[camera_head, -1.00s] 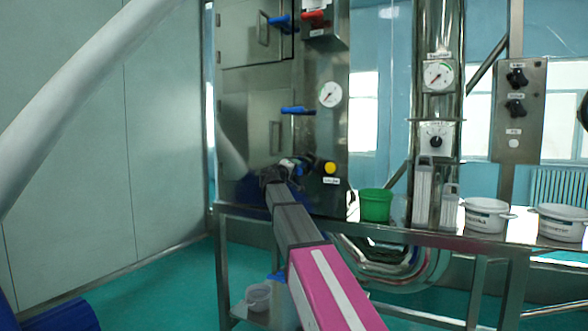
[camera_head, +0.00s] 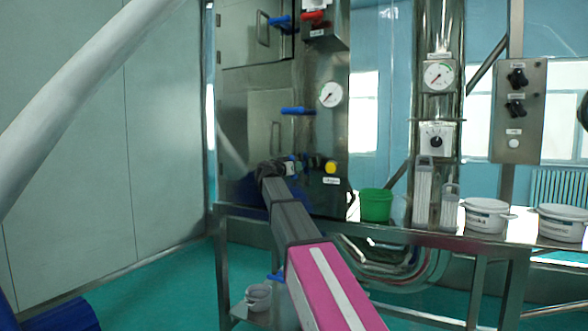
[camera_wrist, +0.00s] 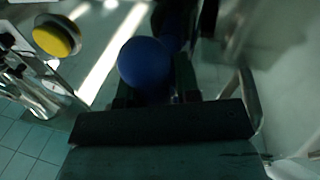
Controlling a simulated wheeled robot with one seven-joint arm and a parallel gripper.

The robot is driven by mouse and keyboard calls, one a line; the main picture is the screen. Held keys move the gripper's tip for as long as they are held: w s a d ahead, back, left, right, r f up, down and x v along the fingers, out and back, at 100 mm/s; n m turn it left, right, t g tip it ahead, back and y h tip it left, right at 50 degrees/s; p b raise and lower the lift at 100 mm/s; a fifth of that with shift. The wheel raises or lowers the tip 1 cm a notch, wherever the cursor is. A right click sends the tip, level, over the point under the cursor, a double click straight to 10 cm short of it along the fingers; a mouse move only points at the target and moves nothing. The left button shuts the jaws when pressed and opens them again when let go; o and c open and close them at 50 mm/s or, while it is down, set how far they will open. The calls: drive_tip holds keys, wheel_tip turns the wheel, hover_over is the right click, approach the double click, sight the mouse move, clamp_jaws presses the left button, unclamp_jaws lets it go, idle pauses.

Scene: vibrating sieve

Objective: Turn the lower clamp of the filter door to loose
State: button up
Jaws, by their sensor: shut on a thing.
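The filter door (camera_head: 248,118) is a steel panel with a bar handle on the tall steel cabinet. The blue-handled clamp (camera_head: 297,110) at its right edge, above my gripper, points sideways. The lower clamp is mostly hidden by my gripper (camera_head: 282,167) in the head view. In the wrist view, the clamp's round blue handle end (camera_wrist: 146,64) sits between the fingers. My gripper is shut on this blue handle, low at the door's right edge.
A yellow button (camera_head: 331,166) is close to the right of my gripper; it also shows in the wrist view (camera_wrist: 56,36). A green tub (camera_head: 376,205) and white pots (camera_head: 486,217) stand on the bench to the right. A gauge (camera_head: 331,94) is above.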

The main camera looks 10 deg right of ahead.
drive_tip(key=shift+s+d+m+g, duration=0.2)
drive_tip(key=shift+m+g, duration=0.1)
drive_tip(key=shift+m, duration=0.7)
drive_tip(key=shift+f, duration=0.1)
drive_tip(key=o, duration=0.8)
drive_tip(key=shift+s, duration=0.1)
drive_tip(key=shift+a, duration=0.15)
drive_tip(key=v, duration=1)
drive_tip(key=shift+s+a, duration=0.15)
drive_tip(key=shift+s, duration=0.1)
